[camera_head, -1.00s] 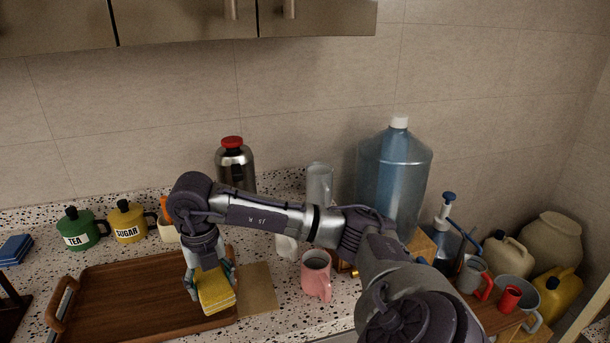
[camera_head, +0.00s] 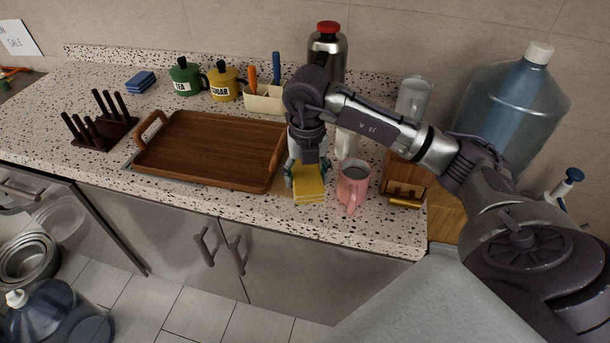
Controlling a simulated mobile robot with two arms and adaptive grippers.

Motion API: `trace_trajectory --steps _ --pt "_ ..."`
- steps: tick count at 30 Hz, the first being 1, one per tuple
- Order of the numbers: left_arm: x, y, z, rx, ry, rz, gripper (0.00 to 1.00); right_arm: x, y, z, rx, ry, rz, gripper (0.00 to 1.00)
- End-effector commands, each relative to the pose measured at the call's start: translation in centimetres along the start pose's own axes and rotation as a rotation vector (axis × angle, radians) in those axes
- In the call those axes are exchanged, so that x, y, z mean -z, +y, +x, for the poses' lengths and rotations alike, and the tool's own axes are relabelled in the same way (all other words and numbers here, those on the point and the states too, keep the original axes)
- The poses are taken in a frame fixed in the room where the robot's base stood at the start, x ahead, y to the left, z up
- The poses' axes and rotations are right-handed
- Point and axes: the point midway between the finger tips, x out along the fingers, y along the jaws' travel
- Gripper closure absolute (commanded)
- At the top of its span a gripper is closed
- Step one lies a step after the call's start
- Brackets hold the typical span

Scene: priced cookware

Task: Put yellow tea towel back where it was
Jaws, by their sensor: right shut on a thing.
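The yellow tea towel (camera_head: 309,188) is a folded, layered square. My right gripper (camera_head: 307,174) comes down from above and is shut on it, with a finger at each side. The towel is just right of the wooden tray (camera_head: 205,180) and left of the pink mug (camera_head: 352,190). I cannot tell whether its underside touches the counter. A blue folded cloth (camera_head: 140,82) lies at the back left of the counter. My left gripper is out of view.
Green tea (camera_head: 186,78) and yellow sugar (camera_head: 224,84) canisters, a utensil holder (camera_head: 264,100) and a steel flask (camera_head: 328,48) stand behind. A dark rack (camera_head: 100,125) is left of the tray. The speckled counter's front strip (camera_head: 240,208) is clear.

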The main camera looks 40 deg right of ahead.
Motion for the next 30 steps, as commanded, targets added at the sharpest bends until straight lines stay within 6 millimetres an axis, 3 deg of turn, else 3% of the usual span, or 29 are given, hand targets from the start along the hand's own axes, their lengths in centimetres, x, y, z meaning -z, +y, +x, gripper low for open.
trace_trajectory --steps 3,9,21,30 --pt "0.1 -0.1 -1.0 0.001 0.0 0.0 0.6 -2.6 0.2 1.3 -0.001 0.003 0.003 0.66" --pt "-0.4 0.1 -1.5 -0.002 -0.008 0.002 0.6 -5.1 0.4 2.9 -0.001 -0.001 0.0 0.66" --pt "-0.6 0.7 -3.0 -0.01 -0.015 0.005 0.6 -5.3 0.3 7.1 0.001 0.001 -0.002 0.66" --pt "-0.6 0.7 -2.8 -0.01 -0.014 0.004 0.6 -5.3 0.3 7.4 0.001 -0.001 -0.002 0.66"
